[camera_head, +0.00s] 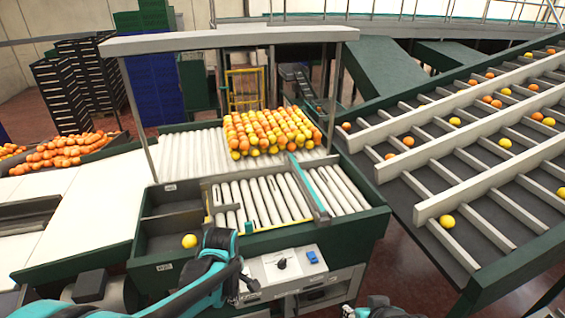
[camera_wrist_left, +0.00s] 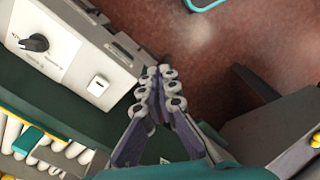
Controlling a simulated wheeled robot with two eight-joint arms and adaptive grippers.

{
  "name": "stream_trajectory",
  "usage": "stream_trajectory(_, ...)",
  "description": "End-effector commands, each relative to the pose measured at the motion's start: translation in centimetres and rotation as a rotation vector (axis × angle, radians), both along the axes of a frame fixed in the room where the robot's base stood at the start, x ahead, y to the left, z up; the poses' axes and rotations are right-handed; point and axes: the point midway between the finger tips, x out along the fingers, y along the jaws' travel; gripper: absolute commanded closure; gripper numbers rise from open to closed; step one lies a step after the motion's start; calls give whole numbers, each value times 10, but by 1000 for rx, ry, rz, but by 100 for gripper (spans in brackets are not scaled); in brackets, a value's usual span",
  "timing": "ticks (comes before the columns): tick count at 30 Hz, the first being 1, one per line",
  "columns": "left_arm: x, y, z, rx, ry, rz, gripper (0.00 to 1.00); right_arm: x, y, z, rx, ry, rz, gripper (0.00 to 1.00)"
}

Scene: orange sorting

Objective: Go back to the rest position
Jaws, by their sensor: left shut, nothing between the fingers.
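My left arm reaches in from the bottom left in the head view. Its gripper (camera_head: 248,288) is in front of the sorting machine's control panel (camera_head: 284,265). In the left wrist view the left gripper's fingers (camera_wrist_left: 156,88) are together with nothing between them. The panel's black knob (camera_wrist_left: 35,43) and dark green frame show at the left there, and floor lies beyond the fingertips. A small part of my right arm or gripper (camera_head: 368,309) shows at the bottom edge of the head view, too cut off to tell its state.
A yellow fruit (camera_head: 190,241) lies in the machine's front left compartment. A pile of oranges and yellow fruit (camera_head: 270,131) sits on the rollers behind. Sloped lanes (camera_head: 437,205) with scattered fruit stand at the right. Reddish floor (camera_head: 400,265) is clear between machine and lanes.

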Motion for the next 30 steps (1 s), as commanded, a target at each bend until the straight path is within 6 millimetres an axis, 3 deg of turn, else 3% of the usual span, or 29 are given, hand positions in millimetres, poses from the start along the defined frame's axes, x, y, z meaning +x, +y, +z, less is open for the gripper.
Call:
stream_trajectory(14, -22, 14, -11, 25, -151, -316, 100, 1, 0, -59, 0, 0, 0, 60)
stream_trajectory(17, -32, 18, -18, 50, -208, -434, 100, 1, 0, -80, 0, 0, 0, 60)
stream_trajectory(24, -69, 33, -55, 195, -386, -836, 100, 1, 0, -152, 0, 0, 0, 60)
stream_trajectory(30, -91, 42, -82, 345, -482, -1097, 100, 2, 0, -191, 0, 0, 0, 60)
